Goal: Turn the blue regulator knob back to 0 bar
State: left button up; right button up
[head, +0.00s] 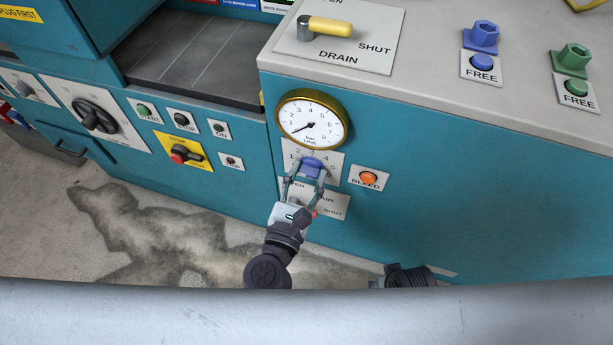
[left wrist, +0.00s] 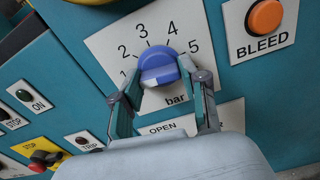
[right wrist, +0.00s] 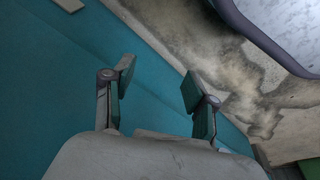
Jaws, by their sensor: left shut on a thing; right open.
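The blue regulator knob (left wrist: 158,64) sits on a white dial plate (left wrist: 112,45) marked 1 to 5 and "bar". A pale patch shows on the knob's lower face; its exact setting is unclear. My left gripper (left wrist: 160,85) has one finger on each side of the knob and is shut on it. In the head view the knob (head: 313,166) shows between the fingers of the left gripper (head: 307,178). The round gauge (head: 313,120) above has its needle pointing lower left, near the low end. My right gripper (right wrist: 155,88) is open and empty, beside a teal panel.
An orange BLEED button (head: 368,178) is right of the dial. A plate marked OPEN and SHUT (head: 333,206) lies just below, partly behind the left gripper. The DRAIN handle (head: 330,27) is on top. The teal front at right is clear.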

pick_arm(q)
jog(key=shift+f+n+b, duration=0.1)
jog(key=shift+n+b, duration=0.35)
jog(key=shift+n, duration=3.15)
pick_arm(e)
jog(key=shift+w+r, duration=0.25)
jog(key=shift+r, duration=0.7)
jog(key=shift+w+r, duration=0.25)
jog(key=shift+r, duration=0.8)
jog(key=shift+s, duration=0.1)
pick_arm(q)
jog(key=o, duration=1.1)
jog(key=shift+o, duration=0.2)
pick_arm(e)
jog(key=shift+s, duration=0.1)
